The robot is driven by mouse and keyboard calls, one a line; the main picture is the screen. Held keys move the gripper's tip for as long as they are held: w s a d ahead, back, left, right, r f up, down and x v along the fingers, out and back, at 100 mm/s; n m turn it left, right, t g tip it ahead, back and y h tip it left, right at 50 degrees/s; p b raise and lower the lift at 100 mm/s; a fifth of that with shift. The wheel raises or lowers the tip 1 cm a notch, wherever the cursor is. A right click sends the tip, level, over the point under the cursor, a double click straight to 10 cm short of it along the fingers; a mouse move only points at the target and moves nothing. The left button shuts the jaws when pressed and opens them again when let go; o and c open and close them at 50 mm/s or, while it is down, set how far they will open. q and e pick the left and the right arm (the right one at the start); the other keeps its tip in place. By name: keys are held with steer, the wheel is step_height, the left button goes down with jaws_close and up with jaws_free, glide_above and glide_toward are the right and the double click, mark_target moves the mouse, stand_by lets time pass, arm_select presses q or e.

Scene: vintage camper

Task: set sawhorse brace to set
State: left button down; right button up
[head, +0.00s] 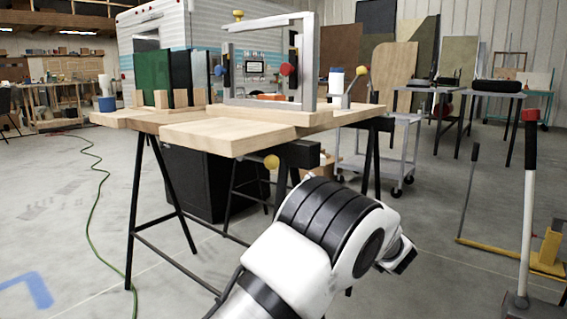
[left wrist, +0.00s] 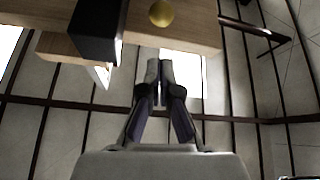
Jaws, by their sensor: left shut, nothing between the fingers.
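A wooden-topped table (head: 240,135) stands on black sawhorse legs. A round yellow knob (head: 271,162) sits under its near edge, beside the dark end of a sawhorse beam (head: 300,153). The left wrist view looks upward and shows the yellow knob (left wrist: 160,13) and the dark beam end (left wrist: 98,32) near the wooden top. My left gripper (left wrist: 160,66) is shut and empty, its fingertips below the knob in that picture and apart from it. In the head view my left wrist hides the fingers. Whether the knob belongs to the brace I cannot tell.
A metal frame (head: 305,68) with coloured knobs and dark panels (head: 152,76) stand on the table. A grey cart (head: 372,164) is behind it. A tall post with a red top (head: 529,160) stands at right. A green hose (head: 100,200) crosses the floor at left.

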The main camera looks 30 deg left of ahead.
steer(key=shift+t, duration=0.3)
steer(key=f+b, duration=0.1)
steer(key=w+f+b, duration=0.1)
steer(key=f+b, duration=0.3)
steer(key=shift+w+f, duration=0.25)
steer(key=shift+w, duration=0.15)
arm_select(q)
steer(key=x, duration=1)
